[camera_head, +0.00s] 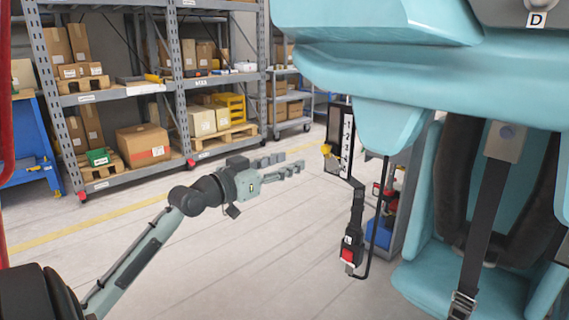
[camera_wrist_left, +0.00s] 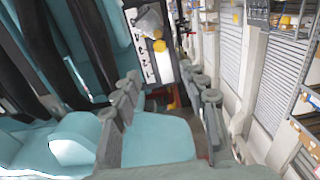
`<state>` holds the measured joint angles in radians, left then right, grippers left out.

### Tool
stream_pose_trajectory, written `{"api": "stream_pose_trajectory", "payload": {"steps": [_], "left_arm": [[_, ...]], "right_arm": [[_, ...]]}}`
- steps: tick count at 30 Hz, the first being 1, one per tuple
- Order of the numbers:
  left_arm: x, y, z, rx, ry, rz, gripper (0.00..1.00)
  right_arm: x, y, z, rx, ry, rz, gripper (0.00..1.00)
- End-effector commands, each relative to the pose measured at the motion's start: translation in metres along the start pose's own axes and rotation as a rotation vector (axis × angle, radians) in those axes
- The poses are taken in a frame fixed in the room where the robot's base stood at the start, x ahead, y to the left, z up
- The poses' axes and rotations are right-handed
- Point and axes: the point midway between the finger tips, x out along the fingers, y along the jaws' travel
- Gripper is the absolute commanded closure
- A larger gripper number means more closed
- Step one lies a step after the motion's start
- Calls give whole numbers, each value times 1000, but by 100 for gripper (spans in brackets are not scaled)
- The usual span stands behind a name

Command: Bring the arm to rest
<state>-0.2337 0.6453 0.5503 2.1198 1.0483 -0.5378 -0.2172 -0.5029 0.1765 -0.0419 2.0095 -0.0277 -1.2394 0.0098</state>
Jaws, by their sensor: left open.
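My left gripper (camera_head: 282,168) is open and empty in the head view. It is held out over the open floor, left of the turquoise coaster seat (camera_head: 460,285). Its two fingers also show spread apart in the left wrist view (camera_wrist_left: 168,100), with nothing between them. The turquoise seat (camera_wrist_left: 65,145) shows at the left of the wrist view. My right gripper is in neither view.
A black strap (camera_head: 486,200) runs down the seat. Grey shelving (camera_head: 175,85) with boxes stands behind. The floor (camera_head: 230,270) below the arm is clear.

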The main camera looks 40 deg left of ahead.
Motion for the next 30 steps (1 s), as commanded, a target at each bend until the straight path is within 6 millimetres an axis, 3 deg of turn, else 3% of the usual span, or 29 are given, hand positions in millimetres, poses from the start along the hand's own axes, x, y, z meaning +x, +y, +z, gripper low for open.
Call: {"api": "stream_pose_trajectory", "payload": {"steps": [23,26,29,30], "left_arm": [[-1,0,1,0,-1,0,57],[0,3,17,-1,-36,-2,57],[-1,11,62,-2,-133,-8,57],[-2,16,87,-1,-187,-10,57]], "right_arm": [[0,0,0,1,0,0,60],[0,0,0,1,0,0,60],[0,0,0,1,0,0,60],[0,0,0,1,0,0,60]]}}
